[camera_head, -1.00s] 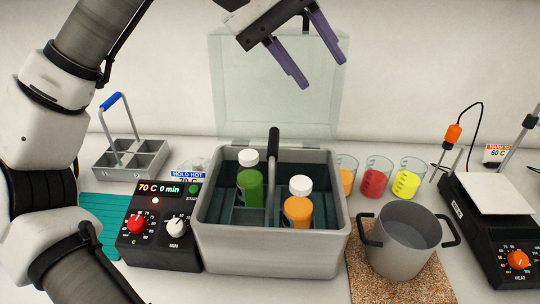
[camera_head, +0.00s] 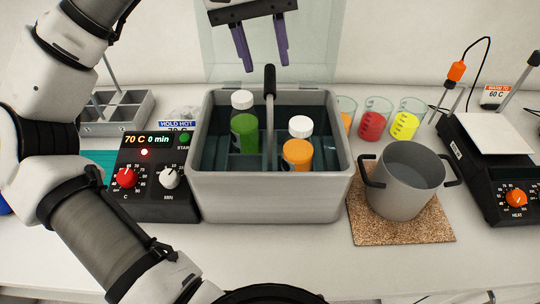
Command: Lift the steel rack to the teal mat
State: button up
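A rack with a black-topped upright handle (camera_head: 270,84) stands inside the grey water bath (camera_head: 265,197). A green bottle (camera_head: 244,133) and an orange bottle (camera_head: 298,154), both white-capped, stand on either side of the handle. A second grey compartment rack (camera_head: 128,108) is at the back left, its handle partly hidden by my arm. The teal mat (camera_head: 98,158) shows only in part at the left, behind my arm. My gripper (camera_head: 262,66) is open and empty, fingers pointing down.
The bath's clear lid (camera_head: 215,62) stands raised behind it. A black control box (camera_head: 155,206) adjoins the bath's left side. A pot (camera_head: 405,185) on a cork mat (camera_head: 363,230), several beakers and a hotplate (camera_head: 490,140) are to the right.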

aim_at(269, 77)
jog(key=shift+s+d+f+p, duration=0.15)
jog(key=shift+f+p, duration=0.1)
jog(key=shift+f, duration=0.6)
jog(key=shift+w+d+f+p, duration=0.1)
jog(key=shift+d+f+p, duration=0.1)
jog(key=shift+f, duration=0.7)
jog(key=shift+s+d+f+p, duration=0.1)
jog(key=shift+f+p, duration=0.15)
jog(key=shift+f, duration=0.6)
jog(key=shift+r, duration=0.1)
grip_shut()
